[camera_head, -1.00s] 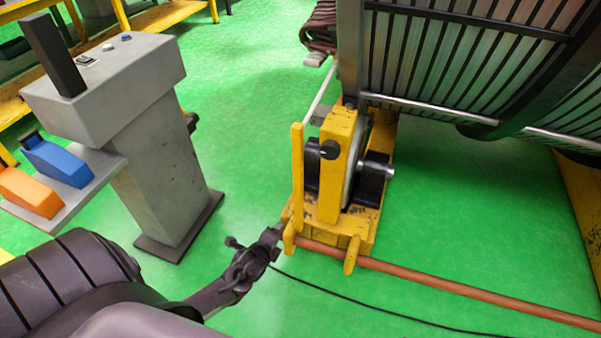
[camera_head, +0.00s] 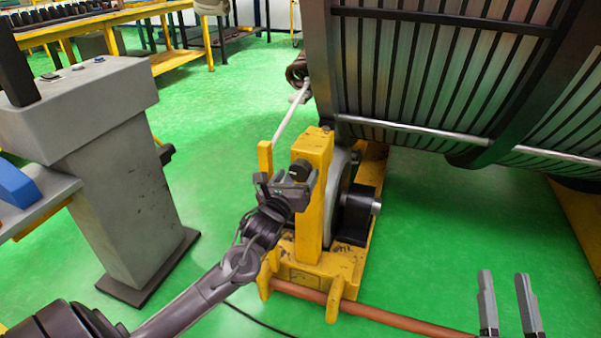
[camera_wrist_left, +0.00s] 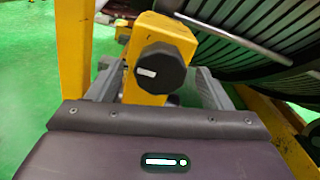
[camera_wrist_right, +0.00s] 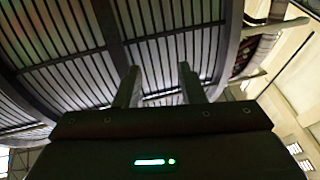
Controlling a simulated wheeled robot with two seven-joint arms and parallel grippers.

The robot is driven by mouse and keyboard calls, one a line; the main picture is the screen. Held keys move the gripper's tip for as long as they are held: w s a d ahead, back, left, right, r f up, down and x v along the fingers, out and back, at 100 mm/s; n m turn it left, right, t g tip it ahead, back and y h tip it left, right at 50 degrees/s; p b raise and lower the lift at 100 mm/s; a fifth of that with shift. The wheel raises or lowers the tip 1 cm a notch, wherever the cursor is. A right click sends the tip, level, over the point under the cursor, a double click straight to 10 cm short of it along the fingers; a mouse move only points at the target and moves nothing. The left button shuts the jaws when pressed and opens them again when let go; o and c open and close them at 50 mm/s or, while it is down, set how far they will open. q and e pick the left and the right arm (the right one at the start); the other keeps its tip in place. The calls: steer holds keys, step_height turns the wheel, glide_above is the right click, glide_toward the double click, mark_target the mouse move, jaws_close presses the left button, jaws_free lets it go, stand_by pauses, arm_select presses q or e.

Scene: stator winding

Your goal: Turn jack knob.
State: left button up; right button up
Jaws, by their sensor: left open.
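The yellow jack (camera_head: 313,218) stands on the green floor beside the large stator. Its black knob (camera_head: 299,170) faces my left arm. In the left wrist view the knob (camera_wrist_left: 161,70) is faceted, with a small white mark, on the yellow post (camera_wrist_left: 146,28). My left gripper (camera_head: 285,184) is open at the knob, one finger on each side; there is a visible gap on the left, and I cannot tell whether the right finger touches. My right gripper (camera_head: 507,292) is open and empty at the lower right of the head view, away from the jack.
The slatted stator drum (camera_head: 430,70) fills the upper right. A grey pedestal (camera_head: 120,190) stands left of my left arm. A yellow upright (camera_head: 265,158) is close by the left gripper. A copper-coloured bar (camera_head: 390,318) runs low across the front. Open green floor lies behind the pedestal.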

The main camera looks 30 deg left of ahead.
mark_target(298, 173)
arm_select(q)
steer(key=x, duration=0.3)
steer(key=shift+w+b, duration=0.3)
steer(key=shift+w, duration=0.05)
arm_select(e)
step_height(298, 173, up, 6)
steer(key=s+d+t+y, duration=0.1)
steer(key=s+t, duration=0.1)
steer(key=t, duration=0.1)
arm_select(q)
steer(key=shift+c, duration=0.2)
arm_select(e)
steer(key=shift+d+f, duration=0.1)
arm_select(q)
steer(key=c, duration=0.9)
arm_select(e)
steer(key=shift+w, duration=0.1)
